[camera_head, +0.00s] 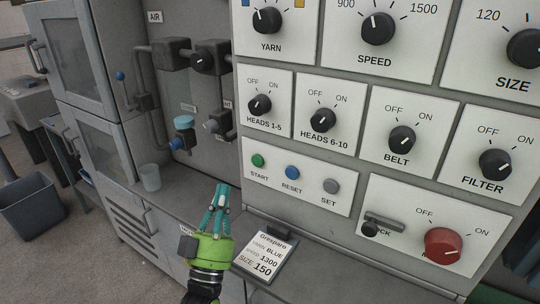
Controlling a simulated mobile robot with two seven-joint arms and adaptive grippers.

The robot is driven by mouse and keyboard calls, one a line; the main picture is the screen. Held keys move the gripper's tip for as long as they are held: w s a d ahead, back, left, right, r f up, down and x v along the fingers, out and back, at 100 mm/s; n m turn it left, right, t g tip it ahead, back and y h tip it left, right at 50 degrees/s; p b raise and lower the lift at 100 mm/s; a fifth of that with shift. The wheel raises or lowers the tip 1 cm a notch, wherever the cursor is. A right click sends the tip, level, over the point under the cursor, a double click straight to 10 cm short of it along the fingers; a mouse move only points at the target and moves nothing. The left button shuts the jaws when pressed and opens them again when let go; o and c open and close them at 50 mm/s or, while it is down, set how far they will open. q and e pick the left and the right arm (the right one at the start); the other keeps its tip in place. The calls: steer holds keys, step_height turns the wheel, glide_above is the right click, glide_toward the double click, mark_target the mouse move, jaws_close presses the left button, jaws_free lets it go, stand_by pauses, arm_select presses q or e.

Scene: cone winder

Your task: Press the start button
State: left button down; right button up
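The green start button (257,160) is at the left end of a white plate on the grey control panel, with the label START under it. The blue reset button (292,172) and the grey set button (331,186) sit to its right on the same plate. My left gripper (221,190), green with teal fingers, is in front of the panel, below and left of the start button and apart from it in the picture. Its fingers come together at the tips and it looks empty. My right gripper is not in view.
Knobs for heads, belt and filter fill the panel above; a red rotary switch (444,245) and a lever (384,222) are lower right. A clipboard card (263,254) lies right of my gripper. A cup (150,177) stands on the ledge left. A bin (30,205) is far left.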

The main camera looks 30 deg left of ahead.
mark_target(258, 161)
arm_select(q)
steer(key=w+b, duration=0.2)
steer(key=w, duration=0.6)
steer(key=shift+d+r, duration=0.3)
steer(key=shift+d, duration=0.15)
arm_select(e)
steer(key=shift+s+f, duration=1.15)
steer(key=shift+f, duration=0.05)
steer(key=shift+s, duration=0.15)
arm_select(q)
steer(key=shift+w, duration=0.25)
steer(key=shift+w, duration=0.25)
